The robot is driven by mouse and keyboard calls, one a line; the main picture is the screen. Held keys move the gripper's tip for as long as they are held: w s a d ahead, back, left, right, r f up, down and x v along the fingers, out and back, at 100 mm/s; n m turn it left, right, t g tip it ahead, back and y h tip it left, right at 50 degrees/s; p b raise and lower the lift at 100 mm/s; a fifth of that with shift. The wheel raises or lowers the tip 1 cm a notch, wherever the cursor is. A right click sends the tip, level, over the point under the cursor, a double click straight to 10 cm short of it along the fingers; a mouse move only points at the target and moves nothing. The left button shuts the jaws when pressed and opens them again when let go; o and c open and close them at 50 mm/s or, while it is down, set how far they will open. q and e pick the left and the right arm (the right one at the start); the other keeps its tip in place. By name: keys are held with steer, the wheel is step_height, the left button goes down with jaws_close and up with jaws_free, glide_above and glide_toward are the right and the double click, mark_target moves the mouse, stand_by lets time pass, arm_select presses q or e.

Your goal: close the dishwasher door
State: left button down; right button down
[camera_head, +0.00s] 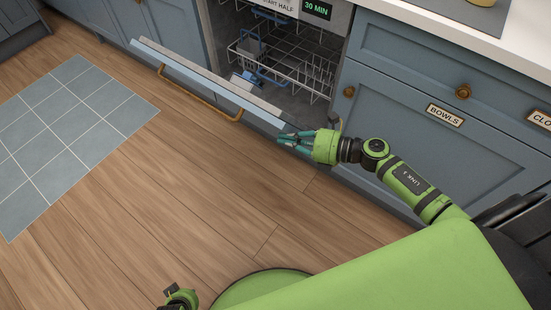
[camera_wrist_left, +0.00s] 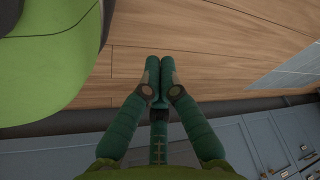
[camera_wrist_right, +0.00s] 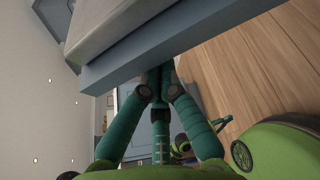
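The dishwasher door (camera_head: 205,80) is open and tilted outward in the head view. A brown bar handle (camera_head: 200,98) runs along its outer face. My right gripper (camera_head: 284,138) is shut at the door's right-hand end, close to its upper edge. In the right wrist view the door (camera_wrist_right: 165,50) covers the fingertips (camera_wrist_right: 157,72), so contact cannot be told. My left gripper (camera_head: 170,291) is low at the bottom of the head view, away from the door. In the left wrist view its fingers (camera_wrist_left: 159,68) are shut and empty over the floor.
A wire rack (camera_head: 290,65) with a few blue items is inside the dishwasher. Blue drawers (camera_head: 440,110) with brown knobs stand to the right. A tiled mat (camera_head: 70,135) lies at left. The wooden floor (camera_head: 170,190) before the door is clear.

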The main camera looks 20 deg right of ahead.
arm_select(q)
steer(key=shift+s+d+r+g+b, duration=0.2)
steer(key=shift+s+g+b, duration=0.1)
steer(key=shift+b, duration=0.35)
arm_select(e)
steer(key=w+d+r+m, duration=0.2)
steer(key=w+d+r, duration=0.3)
steer(key=d, duration=0.2)
steer(key=shift+d+y, duration=0.3)
steer(key=shift+y, duration=0.1)
